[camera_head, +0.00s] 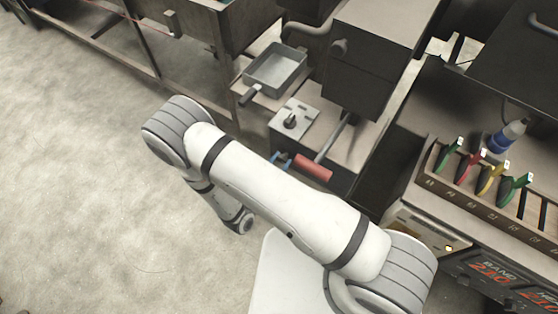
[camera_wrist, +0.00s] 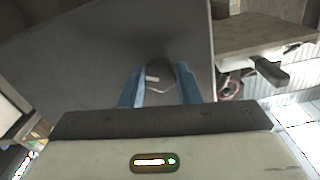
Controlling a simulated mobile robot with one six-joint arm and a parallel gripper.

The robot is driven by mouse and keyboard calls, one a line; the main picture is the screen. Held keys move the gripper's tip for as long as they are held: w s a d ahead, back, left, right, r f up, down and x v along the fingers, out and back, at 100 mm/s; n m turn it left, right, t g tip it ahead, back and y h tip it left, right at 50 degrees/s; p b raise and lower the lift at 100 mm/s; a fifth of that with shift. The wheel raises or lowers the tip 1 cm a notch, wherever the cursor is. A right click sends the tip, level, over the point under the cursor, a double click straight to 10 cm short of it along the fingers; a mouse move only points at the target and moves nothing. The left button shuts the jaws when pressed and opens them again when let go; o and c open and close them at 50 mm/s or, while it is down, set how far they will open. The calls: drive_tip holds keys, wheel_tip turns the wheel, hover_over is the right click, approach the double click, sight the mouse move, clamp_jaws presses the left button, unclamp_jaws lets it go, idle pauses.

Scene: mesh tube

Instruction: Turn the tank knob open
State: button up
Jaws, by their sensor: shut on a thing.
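In the wrist view a dark rounded knob (camera_wrist: 160,70), which I take as the tank knob, stands out from a dark grey panel (camera_wrist: 90,50) and bears a small white mark. My gripper (camera_wrist: 159,88) has its two blue fingers on either side of the knob and is shut on it. The knob is hidden there.
A red handle (camera_head: 313,168) on a metal rod is close to the right of my gripper. A metal pan (camera_head: 275,68) and a plate with a dark knob (camera_head: 291,120) are behind. A rack (camera_head: 480,195) with coloured-handled tools is at right. The floor at left is clear.

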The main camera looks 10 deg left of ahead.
drive_tip(key=shift+f+n+p, duration=0.1)
drive_tip(key=shift+n+p, duration=0.25)
drive_tip(key=shift+n, duration=1.35)
drive_tip(key=o, duration=1)
